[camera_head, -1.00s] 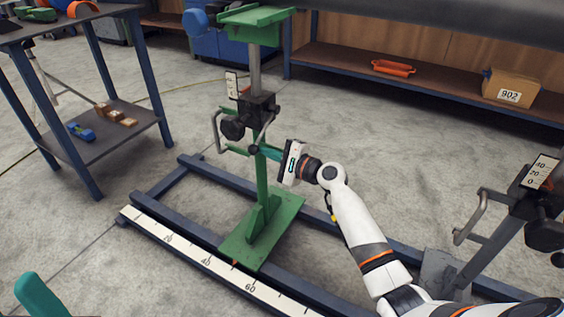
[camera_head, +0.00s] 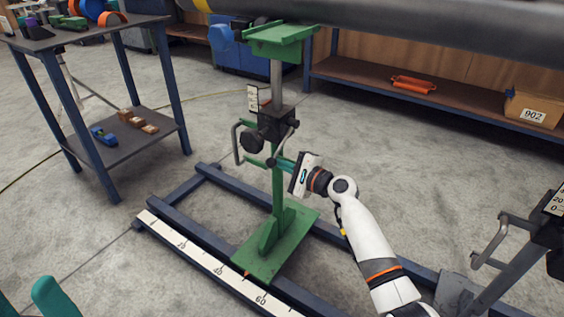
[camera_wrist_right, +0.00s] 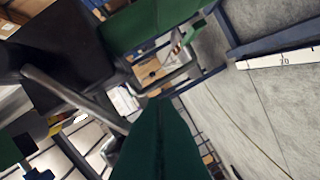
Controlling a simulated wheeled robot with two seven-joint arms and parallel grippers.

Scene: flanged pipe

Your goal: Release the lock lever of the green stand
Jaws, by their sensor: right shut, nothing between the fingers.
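The green stand (camera_head: 277,190) stands upright on a dark blue floor frame, with a green cradle (camera_head: 281,42) on top. Its black clamp block (camera_head: 276,121) sits around the post. The lock lever (camera_head: 286,143), a grey rod with a black ball end, slants down from the block's right side. A grey rod also crosses the left of the wrist view (camera_wrist_right: 72,94). My right gripper (camera_head: 277,164) is shut and empty, its teal tips beside the ball end; whether they touch cannot be told. My left gripper (camera_head: 27,299) shows only two spread teal fingertips at bottom left.
A grey pipe (camera_head: 430,30) runs across the top. A second stand's handle (camera_head: 490,243) is at right. A dark table (camera_head: 90,40) stands at left. A ruler strip (camera_head: 205,264) lies along the frame's front. A U-shaped handle (camera_head: 238,143) is left of the clamp.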

